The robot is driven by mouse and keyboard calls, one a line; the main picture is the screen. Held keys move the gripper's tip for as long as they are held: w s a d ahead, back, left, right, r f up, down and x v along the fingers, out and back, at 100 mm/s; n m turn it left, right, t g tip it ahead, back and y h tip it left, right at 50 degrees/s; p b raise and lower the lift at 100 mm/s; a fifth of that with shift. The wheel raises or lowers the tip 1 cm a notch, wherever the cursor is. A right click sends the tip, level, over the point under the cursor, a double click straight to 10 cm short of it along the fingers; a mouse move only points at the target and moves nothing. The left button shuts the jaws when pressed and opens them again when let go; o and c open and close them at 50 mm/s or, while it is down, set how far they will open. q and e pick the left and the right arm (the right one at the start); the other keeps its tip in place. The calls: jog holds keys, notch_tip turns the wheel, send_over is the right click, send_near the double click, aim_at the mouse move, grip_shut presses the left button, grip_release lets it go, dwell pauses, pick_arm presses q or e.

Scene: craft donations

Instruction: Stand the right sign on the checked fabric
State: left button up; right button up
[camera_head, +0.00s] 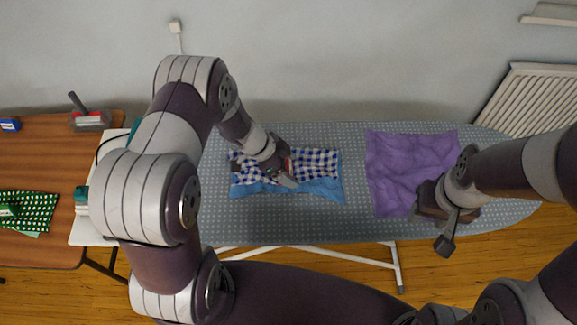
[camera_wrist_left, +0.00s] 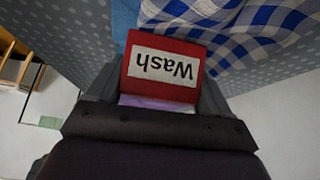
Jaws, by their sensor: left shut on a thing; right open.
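A red sign with a white "Wash" label (camera_wrist_left: 162,68) is held between the fingers of my left gripper (camera_head: 286,177); its text is upside down in the left wrist view. In the head view only a bit of red shows beside the gripper. The blue-and-white checked fabric (camera_head: 318,160) lies rumpled with light blue cloth (camera_head: 325,190) along its front, and it also shows in the left wrist view (camera_wrist_left: 262,25). My left gripper is over this fabric; I cannot tell whether the sign touches it. My right gripper (camera_head: 449,225) is open and empty near the purple fabric (camera_head: 393,165).
The fabrics lie on a grey dotted ironing board (camera_head: 220,215). A wooden table (camera_head: 40,160) at the left holds green dotted fabric (camera_head: 38,208), a grey-and-red object (camera_head: 90,120) and a small blue object (camera_head: 10,124). A radiator (camera_head: 525,100) stands at the right wall.

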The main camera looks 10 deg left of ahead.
pick_arm(q)
jog(key=shift+w+f, duration=0.1)
jog(key=shift+f, duration=0.15)
jog(key=shift+f+b, duration=0.2)
jog(key=shift+b, duration=0.4)
